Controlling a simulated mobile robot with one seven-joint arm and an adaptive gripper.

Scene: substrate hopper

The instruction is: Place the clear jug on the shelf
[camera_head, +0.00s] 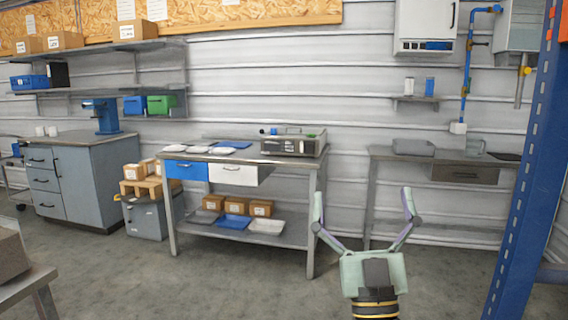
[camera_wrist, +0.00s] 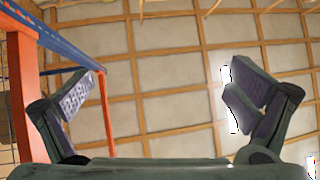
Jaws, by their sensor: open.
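A small wall shelf (camera_head: 415,98) at the upper right holds a white container and a blue one. Which shelf is meant, I cannot tell. My gripper (camera_head: 363,191) is raised at the lower right of the head view, its fingers spread wide and empty. The wrist view shows the gripper (camera_wrist: 162,92) open, with only the ceiling between its fingers.
A workbench (camera_head: 310,168) with a grey machine (camera_head: 288,144) stands mid-room, trays and boxes below. Another bench (camera_head: 380,153) is at the right wall. A blue rack post (camera_head: 527,170) stands close on the right. A table corner (camera_head: 28,280) is at lower left. Floor between is clear.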

